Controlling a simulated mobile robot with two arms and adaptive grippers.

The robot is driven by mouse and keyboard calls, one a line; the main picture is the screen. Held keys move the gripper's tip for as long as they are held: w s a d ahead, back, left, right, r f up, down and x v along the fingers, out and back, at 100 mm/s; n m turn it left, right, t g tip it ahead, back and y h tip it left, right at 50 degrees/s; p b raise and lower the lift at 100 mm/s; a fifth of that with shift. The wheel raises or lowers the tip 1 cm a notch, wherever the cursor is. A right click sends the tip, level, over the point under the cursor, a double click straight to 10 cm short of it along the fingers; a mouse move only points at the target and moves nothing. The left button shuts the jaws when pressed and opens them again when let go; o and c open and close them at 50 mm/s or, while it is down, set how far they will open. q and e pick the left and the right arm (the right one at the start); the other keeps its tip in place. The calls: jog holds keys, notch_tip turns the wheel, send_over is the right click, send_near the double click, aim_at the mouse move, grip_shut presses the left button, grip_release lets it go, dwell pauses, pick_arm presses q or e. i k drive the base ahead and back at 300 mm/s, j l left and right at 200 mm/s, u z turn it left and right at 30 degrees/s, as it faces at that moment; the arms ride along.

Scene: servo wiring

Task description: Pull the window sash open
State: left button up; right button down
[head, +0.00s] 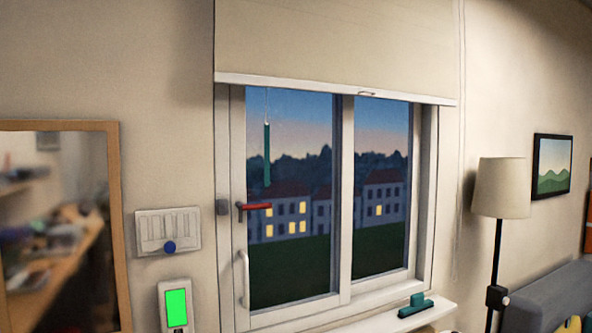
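The window has a white-framed left sash (238,160), which appears to sit flush in its frame. A red handle (255,206) on the sash's left edge points sideways, to the right. Below it is a white upright pull bar (243,278). A right pane (381,190) stands beside it. Neither of my grippers is in view.
A roller blind (340,40) covers the window's top. A teal strip (267,155) hangs before the left pane. A teal object (415,306) lies on the sill (400,320). A switch panel (168,231), a green-screened box (176,307) and a mirror (118,200) are left; a lamp (501,188) stands right.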

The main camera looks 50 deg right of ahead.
aim_at(245, 320)
jog(key=z, duration=1.7)
